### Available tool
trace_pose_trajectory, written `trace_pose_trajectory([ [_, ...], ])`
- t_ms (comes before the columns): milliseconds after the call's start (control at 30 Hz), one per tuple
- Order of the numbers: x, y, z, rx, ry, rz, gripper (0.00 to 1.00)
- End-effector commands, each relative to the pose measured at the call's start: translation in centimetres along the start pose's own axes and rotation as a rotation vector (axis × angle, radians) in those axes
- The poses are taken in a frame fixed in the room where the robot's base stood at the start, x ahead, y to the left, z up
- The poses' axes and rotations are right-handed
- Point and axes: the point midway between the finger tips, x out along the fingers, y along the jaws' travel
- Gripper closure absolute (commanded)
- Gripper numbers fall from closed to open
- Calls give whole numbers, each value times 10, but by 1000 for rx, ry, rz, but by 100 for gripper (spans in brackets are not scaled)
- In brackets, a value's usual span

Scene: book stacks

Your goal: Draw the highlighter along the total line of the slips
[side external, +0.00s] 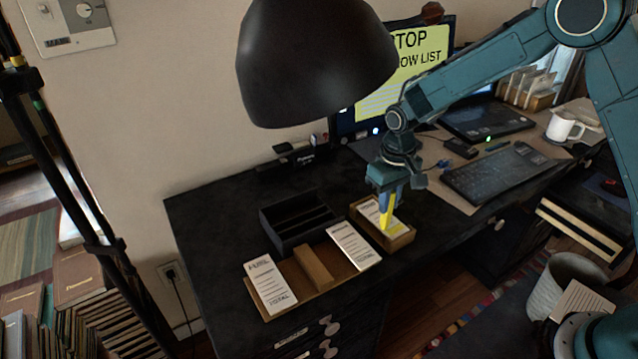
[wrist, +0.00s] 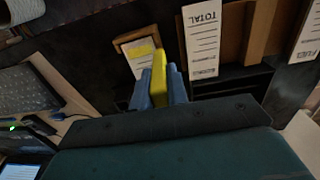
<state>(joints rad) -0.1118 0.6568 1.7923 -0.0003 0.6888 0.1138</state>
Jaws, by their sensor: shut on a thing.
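My gripper (side external: 386,192) is shut on the yellow highlighter (side external: 386,217), which points down over a small wooden tray (side external: 402,241) holding a slip (side external: 369,210). In the wrist view the highlighter (wrist: 159,76) stands between the blue fingers (wrist: 159,92). That slip (wrist: 139,63) shows a yellow patch near its far end; whether the tip touches the paper is unclear. A second slip (side external: 354,246) and a third slip (side external: 270,284) lie to the left with "TOTAL" printed at their near ends. The second slip also shows in the wrist view (wrist: 201,42).
A wooden block (side external: 314,267) sits between the two left slips on a brown board (side external: 328,283). A black divided tray (side external: 297,218) stands behind. A large dark lamp shade (side external: 310,60) hangs above. A keyboard (side external: 503,177) and white mug (side external: 563,128) are at the right.

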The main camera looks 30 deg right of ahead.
Motion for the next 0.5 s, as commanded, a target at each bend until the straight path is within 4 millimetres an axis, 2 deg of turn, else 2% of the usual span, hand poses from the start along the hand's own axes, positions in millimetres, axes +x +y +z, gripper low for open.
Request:
trace_pose_trajectory([
  [500, -45, 0, 0, 0, -2, 0, 100],
])
